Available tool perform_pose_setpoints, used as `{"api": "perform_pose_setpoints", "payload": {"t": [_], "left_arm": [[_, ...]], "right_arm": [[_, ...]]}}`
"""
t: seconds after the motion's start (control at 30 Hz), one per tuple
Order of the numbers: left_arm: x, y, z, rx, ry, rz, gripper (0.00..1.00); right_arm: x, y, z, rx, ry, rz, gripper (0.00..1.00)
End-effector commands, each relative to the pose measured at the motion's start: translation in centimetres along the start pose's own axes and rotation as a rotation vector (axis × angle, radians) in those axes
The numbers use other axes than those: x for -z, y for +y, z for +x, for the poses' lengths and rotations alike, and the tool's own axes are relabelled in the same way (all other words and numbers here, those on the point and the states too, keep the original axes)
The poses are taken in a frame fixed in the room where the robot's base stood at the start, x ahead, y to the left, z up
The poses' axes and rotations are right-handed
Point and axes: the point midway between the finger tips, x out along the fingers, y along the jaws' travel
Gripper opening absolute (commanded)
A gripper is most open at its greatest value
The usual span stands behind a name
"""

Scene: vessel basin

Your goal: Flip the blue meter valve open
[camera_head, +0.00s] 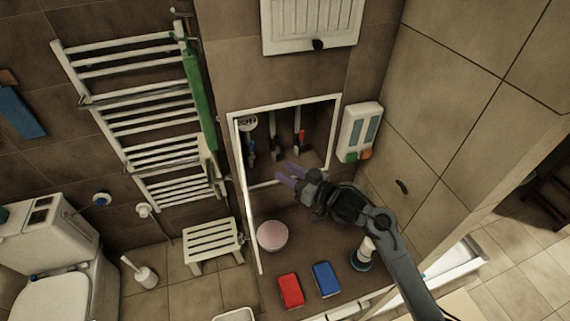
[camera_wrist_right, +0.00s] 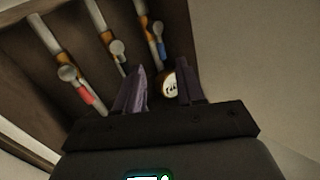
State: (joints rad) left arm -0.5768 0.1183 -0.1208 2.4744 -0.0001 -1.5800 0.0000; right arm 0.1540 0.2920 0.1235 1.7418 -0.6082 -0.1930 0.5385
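The wall niche (camera_head: 284,112) holds several pipes with valves and a round white-faced meter (camera_head: 247,122) at its upper left. The blue valve handle (camera_head: 250,148) is on the pipe below this meter. In the right wrist view the blue handle (camera_wrist_right: 161,49) is on the rightmost pipe, with the meter (camera_wrist_right: 170,86) appearing between the fingers. My right gripper (camera_head: 287,172) is at the niche's lower opening, right of and apart from the blue handle. In the wrist view its purple fingers (camera_wrist_right: 162,88) are spread with nothing held. My left gripper is out of view.
A red-handled valve (camera_head: 302,137) is on the niche's right pipe. The niche's white frame (camera_head: 239,170) borders the opening. A dispenser (camera_head: 359,132) hangs to the right. A pink round item (camera_head: 272,236), a red box (camera_head: 290,291) and a blue box (camera_head: 327,279) lie below.

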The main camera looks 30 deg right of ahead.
Motion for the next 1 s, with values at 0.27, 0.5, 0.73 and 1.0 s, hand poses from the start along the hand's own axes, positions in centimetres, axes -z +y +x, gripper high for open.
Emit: {"api": "perform_pose_setpoints", "payload": {"t": [0.27,0.5,0.73,1.0], "left_arm": [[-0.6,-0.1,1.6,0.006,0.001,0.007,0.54],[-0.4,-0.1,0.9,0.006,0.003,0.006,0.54],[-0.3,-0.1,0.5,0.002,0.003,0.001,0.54],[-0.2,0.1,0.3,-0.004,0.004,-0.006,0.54]], "right_arm": [[0.8,0.4,1.9,-0.003,0.045,-0.006,0.38],[1.2,0.4,5.3,-0.003,0.045,-0.003,0.38],[1.3,0.4,8.9,-0.003,0.044,-0.004,0.38],[1.2,0.5,11.3,-0.005,0.043,-0.007,0.38]]}}
